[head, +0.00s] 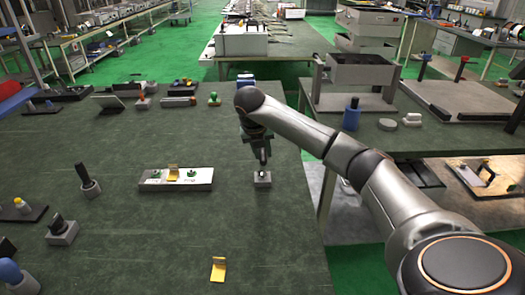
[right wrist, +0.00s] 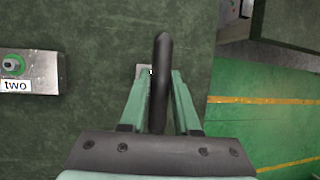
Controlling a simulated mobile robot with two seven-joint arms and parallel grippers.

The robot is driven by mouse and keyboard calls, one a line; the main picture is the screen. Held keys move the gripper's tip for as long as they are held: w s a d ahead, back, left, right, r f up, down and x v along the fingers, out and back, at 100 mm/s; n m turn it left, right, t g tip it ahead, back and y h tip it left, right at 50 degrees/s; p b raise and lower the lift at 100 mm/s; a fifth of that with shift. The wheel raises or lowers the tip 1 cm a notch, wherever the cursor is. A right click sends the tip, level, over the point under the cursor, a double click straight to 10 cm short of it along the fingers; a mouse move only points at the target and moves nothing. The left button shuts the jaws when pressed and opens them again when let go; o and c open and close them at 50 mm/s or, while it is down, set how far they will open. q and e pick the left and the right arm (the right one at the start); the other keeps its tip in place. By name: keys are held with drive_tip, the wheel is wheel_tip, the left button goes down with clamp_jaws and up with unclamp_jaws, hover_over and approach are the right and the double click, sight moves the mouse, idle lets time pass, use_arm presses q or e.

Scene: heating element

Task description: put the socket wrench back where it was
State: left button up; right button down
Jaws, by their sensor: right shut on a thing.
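My right gripper (head: 262,158) points down over the right part of the table. It is shut on a dark, rod-like handle, which I take to be the socket wrench (right wrist: 161,75). In the right wrist view the handle stands between the green fingers (right wrist: 160,100) and leans toward the camera. A small grey block (head: 262,180) with a dark opening or stub on top sits just below the gripper. In the right wrist view the block is mostly hidden behind the fingers and handle. I cannot tell whether the wrench touches it. My left gripper is not in view.
A dark-handled tool (head: 88,180) stands further left. A yellow bracket (head: 218,269) lies near the front. The table's right edge is close to the block.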

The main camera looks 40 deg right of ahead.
drive_tip(key=shift+f, duration=0.15)
drive_tip(key=c, duration=0.6)
unclamp_jaws()
drive_tip(key=shift+c, duration=0.2)
drive_tip(key=v, duration=1.2)
drive_tip(key=shift+p, duration=0.4)
